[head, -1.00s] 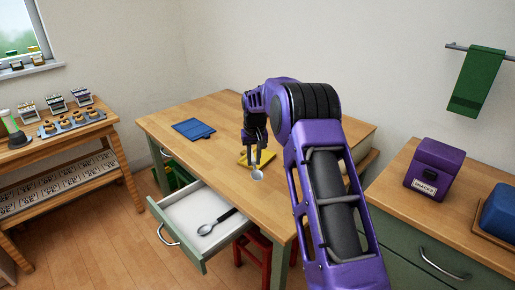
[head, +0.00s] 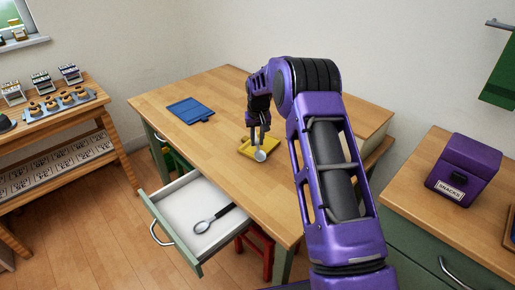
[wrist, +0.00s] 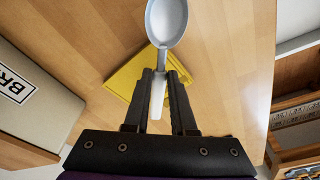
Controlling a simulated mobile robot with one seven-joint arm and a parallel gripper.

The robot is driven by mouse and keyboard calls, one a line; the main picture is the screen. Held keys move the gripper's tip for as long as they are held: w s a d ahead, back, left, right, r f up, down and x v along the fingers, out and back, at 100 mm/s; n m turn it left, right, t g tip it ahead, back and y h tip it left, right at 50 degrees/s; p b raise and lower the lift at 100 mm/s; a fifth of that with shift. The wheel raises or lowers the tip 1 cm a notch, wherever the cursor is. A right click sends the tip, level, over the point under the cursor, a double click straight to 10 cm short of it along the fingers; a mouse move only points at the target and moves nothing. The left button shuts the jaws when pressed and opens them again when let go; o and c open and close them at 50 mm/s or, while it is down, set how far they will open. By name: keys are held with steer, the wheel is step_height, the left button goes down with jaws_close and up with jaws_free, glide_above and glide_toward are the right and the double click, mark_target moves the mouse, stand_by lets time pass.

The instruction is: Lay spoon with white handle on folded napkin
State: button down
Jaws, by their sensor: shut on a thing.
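My gripper (head: 260,134) is shut on the white handle of a spoon (head: 260,156), above the wooden table. In the wrist view my gripper (wrist: 163,76) grips the white handle, and the spoon's pale bowl (wrist: 167,20) points away from the fingers. The folded yellow napkin (head: 246,146) lies on the table under and just behind the gripper. It also shows in the wrist view (wrist: 122,82), partly hidden by the fingers and handle. The gap between spoon and napkin is hard to judge.
The drawer (head: 182,205) below the table is open and holds a spoon with a black handle (head: 213,218). A blue board (head: 190,110) lies at the table's back left. A purple snacks box (head: 463,170) stands on the right counter (head: 405,195).

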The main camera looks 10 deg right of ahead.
mark_target(257, 144)
steer(key=shift+f, duration=2.1)
steer(key=shift+f, duration=0.1)
steer(key=shift+f+b, duration=0.2)
steer(key=shift+b, duration=0.1)
steer(key=c, duration=0.7)
jaws_free()
steer(key=shift+r, duration=0.1)
steer(key=shift+c, duration=0.2)
steer(key=shift+r+p, duration=0.3)
steer(key=shift+r, duration=0.05)
steer(key=r, duration=0.3)
steer(key=s+r, duration=0.1)
steer(key=r, duration=0.3)
steer(key=s+r, duration=0.1)
steer(key=r, duration=0.3)
steer(key=shift+r+p, duration=0.25)
steer(key=shift+p, duration=0.05)
